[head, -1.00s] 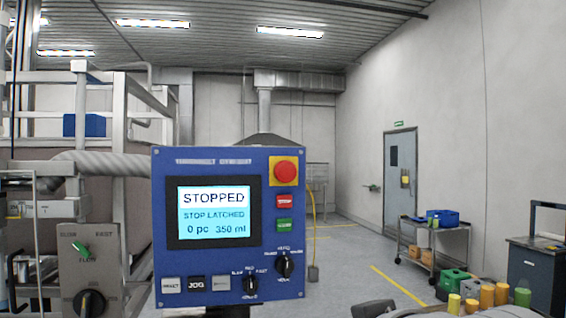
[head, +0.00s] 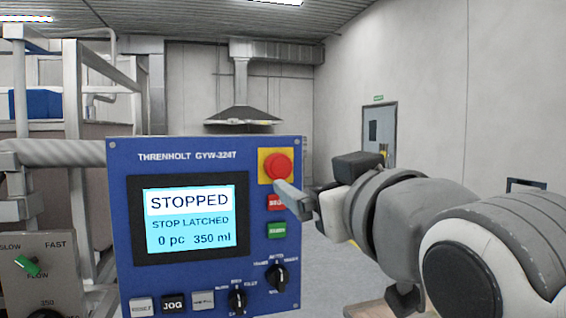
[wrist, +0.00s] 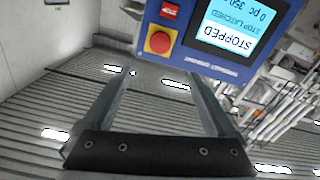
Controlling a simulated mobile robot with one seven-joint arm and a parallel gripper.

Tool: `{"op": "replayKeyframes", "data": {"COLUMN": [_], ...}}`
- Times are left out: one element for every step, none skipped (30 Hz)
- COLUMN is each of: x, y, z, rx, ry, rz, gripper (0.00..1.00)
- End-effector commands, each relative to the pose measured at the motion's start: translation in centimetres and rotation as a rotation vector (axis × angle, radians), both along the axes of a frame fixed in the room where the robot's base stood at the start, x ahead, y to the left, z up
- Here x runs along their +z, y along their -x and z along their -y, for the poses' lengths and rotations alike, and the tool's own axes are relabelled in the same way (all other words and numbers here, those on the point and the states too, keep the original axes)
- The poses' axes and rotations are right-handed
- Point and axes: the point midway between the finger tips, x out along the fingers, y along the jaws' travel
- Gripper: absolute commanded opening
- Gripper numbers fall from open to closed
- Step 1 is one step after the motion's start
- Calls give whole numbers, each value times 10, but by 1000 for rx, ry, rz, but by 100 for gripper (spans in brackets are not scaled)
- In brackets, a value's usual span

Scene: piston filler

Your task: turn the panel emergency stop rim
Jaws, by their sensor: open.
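The emergency stop (head: 277,166) is a red round button on a yellow square at the upper right of the blue control panel (head: 215,145). The panel screen (head: 190,218) reads STOPPED, STOP LATCHED, 0 pc, 350 ml. My gripper (head: 284,192) reaches in from the right, its fingertips just below the emergency stop in the head view. In the wrist view, turned upside down, the emergency stop (wrist: 160,42) lies ahead of and between the tips of my open, empty gripper (wrist: 158,78). I see no contact with the button; the exact gap is unclear.
Red (head: 276,202) and green (head: 277,230) buttons sit below the emergency stop, close to my fingers. Two black selector knobs (head: 277,277) are lower on the panel. A grey box with a green switch (head: 27,265) stands at left. A door (head: 380,130) is far behind.

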Motion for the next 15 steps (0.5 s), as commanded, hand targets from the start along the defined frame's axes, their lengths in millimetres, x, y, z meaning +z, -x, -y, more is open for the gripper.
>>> {"op": "replayKeyframes", "data": {"x": [0, 0, 0, 0, 0, 1, 0, 0, 0, 1, 1, 1, 0, 0, 0], "y": [-7, -11, -18, -22, -27, -33, -38, -43, -49, -54, -59, -65, -70, -74, -80], "z": [-2, -3, -5, -6, -8, -10, -11, -12, -14, -15, -16, -18, -19, -21, -22], "rx": [-1, -1, 0, 0, 0, 0, 0, 0, 0, -1, -1, -1, -1, -1, -1], "ry": [1, 1, 2, 1, 2, 2, 1, 1, 1, 1, 1, 1, 1, 1, 1], "rz": [-5, -5, -7, -5, -7, -6, -7, -6, -6, -6, -6, -6, -7, -6, -7], "gripper": [91, 91, 91, 91, 91, 91, 91, 91, 91, 91, 91, 91, 91, 91, 91]}}
